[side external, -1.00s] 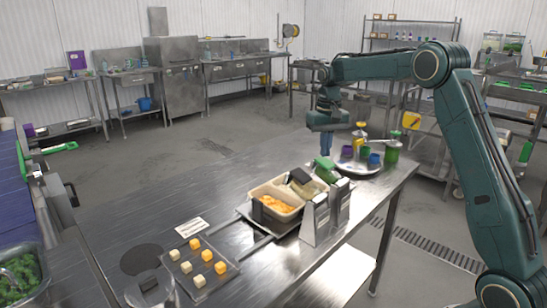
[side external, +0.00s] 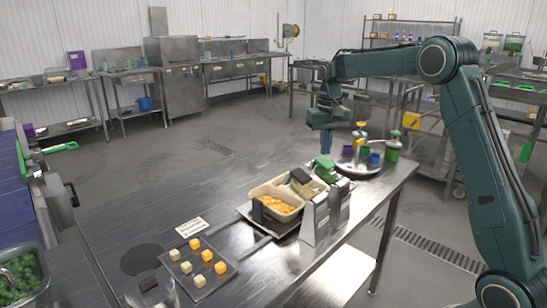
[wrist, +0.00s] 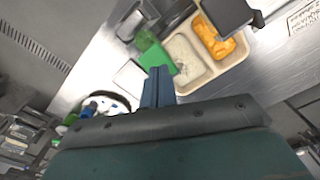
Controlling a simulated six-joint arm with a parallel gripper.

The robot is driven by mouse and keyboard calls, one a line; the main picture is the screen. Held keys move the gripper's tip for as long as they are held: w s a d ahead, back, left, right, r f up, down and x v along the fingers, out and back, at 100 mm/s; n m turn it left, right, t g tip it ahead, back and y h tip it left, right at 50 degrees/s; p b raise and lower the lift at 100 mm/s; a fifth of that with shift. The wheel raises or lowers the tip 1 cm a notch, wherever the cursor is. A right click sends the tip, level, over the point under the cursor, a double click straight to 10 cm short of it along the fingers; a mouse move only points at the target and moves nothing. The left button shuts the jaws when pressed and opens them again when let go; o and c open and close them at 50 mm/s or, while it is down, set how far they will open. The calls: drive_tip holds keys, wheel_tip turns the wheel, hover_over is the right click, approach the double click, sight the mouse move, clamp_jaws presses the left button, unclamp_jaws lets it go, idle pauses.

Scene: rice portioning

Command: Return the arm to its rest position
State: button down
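My gripper (side external: 326,148) hangs from my dark green arm above the far part of the steel table (side external: 150,215). Its two blue fingers point down, behind the food containers and left of the round plate (side external: 349,170). In the wrist view the fingers (wrist: 158,88) lie side by side, with no object visible between them. They overlap the green item (wrist: 160,55) in that picture, but the side view shows them above the table.
A tray holds a tan container (side external: 262,190) with orange food. Metal stands (side external: 315,218) are at its front. Colourful cups and bottles (side external: 393,147) stand around the round plate. A board of yellow and white cubes (side external: 187,280) lies near the front. The table's left part is mostly clear.

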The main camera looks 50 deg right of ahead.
drive_tip(key=s+a+r+n+t, duration=0.3)
drive_tip(key=s+a+r, duration=0.6)
drive_tip(key=s+a, duration=0.45)
drive_tip(key=s+a+f+n+t, duration=0.1)
drive_tip(key=s+a+f, duration=0.1)
drive_tip(key=s, duration=0.6)
drive_tip(key=s+a+f+n+t, duration=0.1)
drive_tip(key=s+a+f, duration=0.1)
drive_tip(key=s, duration=0.7)
drive_tip(key=shift+s+a+f+n, duration=0.2)
drive_tip(key=shift+a+n, duration=0.2)
drive_tip(key=shift+a, duration=0.3)
